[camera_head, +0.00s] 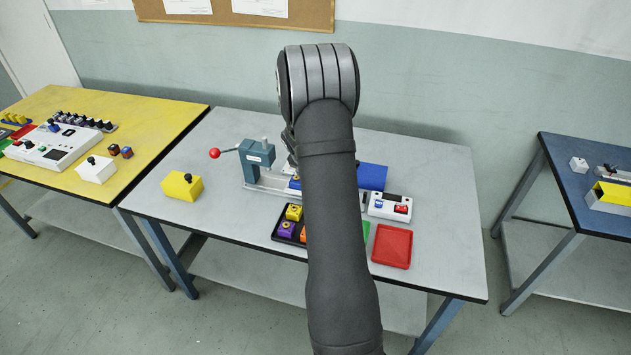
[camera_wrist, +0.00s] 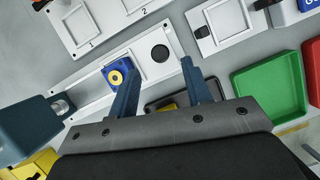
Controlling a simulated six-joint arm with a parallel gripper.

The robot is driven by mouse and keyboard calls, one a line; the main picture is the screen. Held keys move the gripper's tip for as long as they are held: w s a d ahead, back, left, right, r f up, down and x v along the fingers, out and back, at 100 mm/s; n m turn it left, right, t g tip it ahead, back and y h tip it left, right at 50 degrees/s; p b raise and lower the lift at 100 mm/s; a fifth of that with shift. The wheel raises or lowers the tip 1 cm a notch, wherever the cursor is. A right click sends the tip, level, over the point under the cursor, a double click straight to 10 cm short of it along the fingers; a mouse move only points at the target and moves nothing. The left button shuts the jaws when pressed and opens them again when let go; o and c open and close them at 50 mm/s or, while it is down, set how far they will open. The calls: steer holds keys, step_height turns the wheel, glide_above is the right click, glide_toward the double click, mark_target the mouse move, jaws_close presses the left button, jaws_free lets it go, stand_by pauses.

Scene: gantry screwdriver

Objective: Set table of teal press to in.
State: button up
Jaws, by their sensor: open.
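The teal press (camera_head: 258,155) stands on the middle grey table, with a red-ball lever at its left. Its body also shows at the lower left of the wrist view (camera_wrist: 22,128). Its light sliding table (camera_wrist: 140,52) lies on the base rail, to the right of the press ram, not under it. A blue block with a yellow ring (camera_wrist: 117,77) sits in the table's square frame. A round black knob (camera_wrist: 160,52) is at the table's other end. My gripper (camera_wrist: 161,66) is open and empty, its fingertips over the table near the knob; contact cannot be told. My arm hides it in the head view.
A yellow box with a black knob (camera_head: 182,186) stands left of the press. A red tray (camera_head: 392,246), a green tray (camera_wrist: 272,92), a black tray of coloured blocks (camera_head: 284,238) and a white switch box (camera_head: 390,207) lie nearby. A numbered white panel (camera_wrist: 105,20) lies beside the rail.

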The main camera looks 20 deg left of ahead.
steer(key=shift+x, duration=2)
